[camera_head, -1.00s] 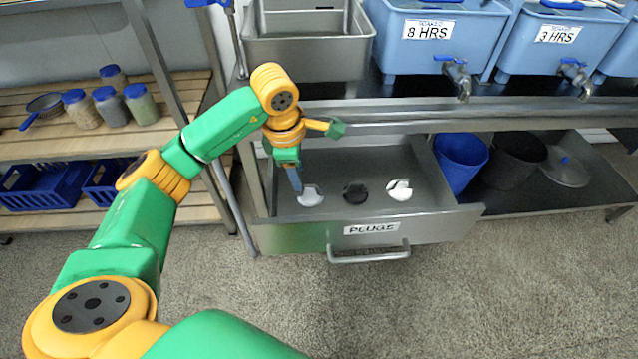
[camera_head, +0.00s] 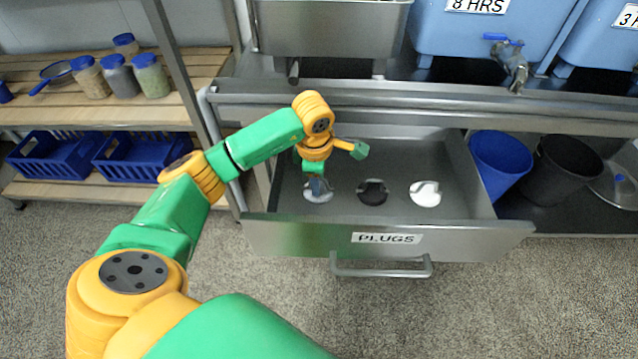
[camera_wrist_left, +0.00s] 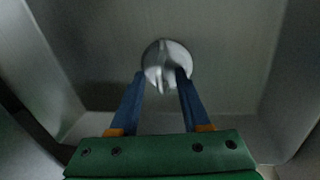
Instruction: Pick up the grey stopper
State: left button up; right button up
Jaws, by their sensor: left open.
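The grey stopper (camera_head: 317,195) lies on the floor of the open drawer, leftmost in a row of three. It is a round disc with a raised fin, seen clearly in the left wrist view (camera_wrist_left: 167,62). My left gripper (camera_head: 318,188) is over it and partly covers it in the head view. In the left wrist view the open fingers (camera_wrist_left: 160,76) reach toward the disc, with their tips overlapping its near part and the fin between them. I cannot tell whether the fingers touch it. My right gripper is not in view.
A black stopper (camera_head: 372,193) and a white stopper (camera_head: 425,194) lie to the right in the drawer. The drawer (camera_head: 470,235), labelled PLUGS, has raised walls around the gripper. A blue bucket (camera_head: 499,160) and a dark bucket (camera_head: 560,170) stand right of it.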

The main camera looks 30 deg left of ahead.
pick_arm(q)
grip_shut()
